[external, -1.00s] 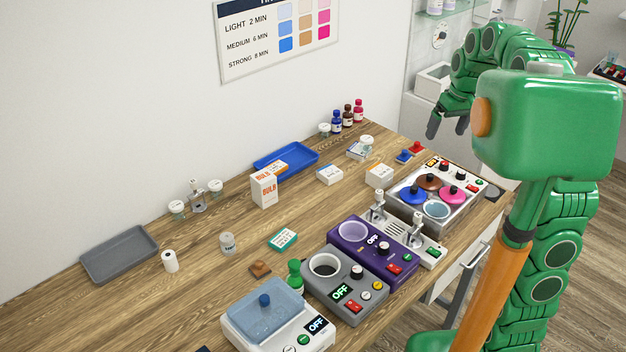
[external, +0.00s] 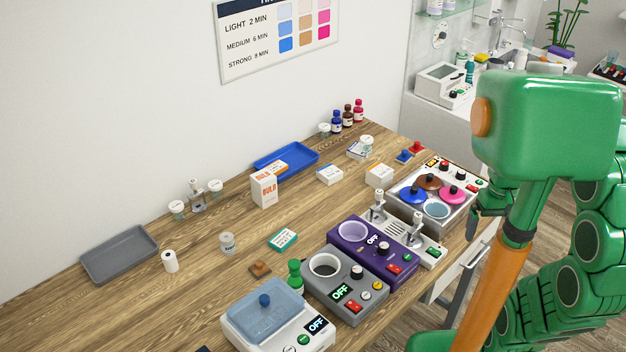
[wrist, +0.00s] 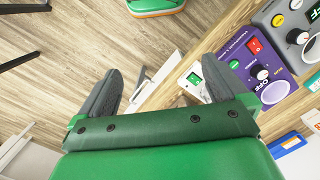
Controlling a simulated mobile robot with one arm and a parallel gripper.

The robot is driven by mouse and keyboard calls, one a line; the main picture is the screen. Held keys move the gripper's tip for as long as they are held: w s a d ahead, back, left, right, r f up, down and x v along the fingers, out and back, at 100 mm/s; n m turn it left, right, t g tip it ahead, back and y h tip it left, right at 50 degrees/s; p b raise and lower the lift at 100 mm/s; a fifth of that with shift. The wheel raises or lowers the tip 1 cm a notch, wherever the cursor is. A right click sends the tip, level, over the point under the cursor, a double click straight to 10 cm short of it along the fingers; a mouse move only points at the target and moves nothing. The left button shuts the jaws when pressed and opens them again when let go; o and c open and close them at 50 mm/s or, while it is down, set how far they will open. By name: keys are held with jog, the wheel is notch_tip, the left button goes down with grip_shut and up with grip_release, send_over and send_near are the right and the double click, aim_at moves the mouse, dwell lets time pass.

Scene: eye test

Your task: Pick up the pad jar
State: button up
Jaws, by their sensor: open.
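Several small jars stand on the wooden table, and their labels are too small to read, so I cannot tell for sure which is the pad jar. One clear jar with a dark-lettered label (external: 227,244) stands alone near the table's middle left. Pale-lidded jars stand by the wall at left (external: 177,210) and (external: 215,188), and others at the back (external: 324,130) and (external: 366,142). My gripper (external: 473,229) is partly hidden behind my own body, near the table's right edge, far from the jars. In the wrist view my gripper (wrist: 161,66) is open and empty, over the floor and table edge.
A purple heater (external: 352,232), a grey heater (external: 322,287) and a metal multi-pot unit (external: 410,211) line the table's front. A white box with a blue lid (external: 265,312) stands at the near end. Grey (external: 97,263) and blue (external: 300,150) trays lie along the wall. The table's middle is fairly clear.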

jog(key=shift+m, duration=0.3)
jog(key=s, duration=0.1)
jog(key=s+f, duration=0.1)
jog(key=s, duration=0.1)
jog(key=s+f, duration=0.1)
jog(key=shift+s+d+f, duration=0.15)
jog(key=shift+s+d, duration=0.25)
jog(key=c, duration=0.4)
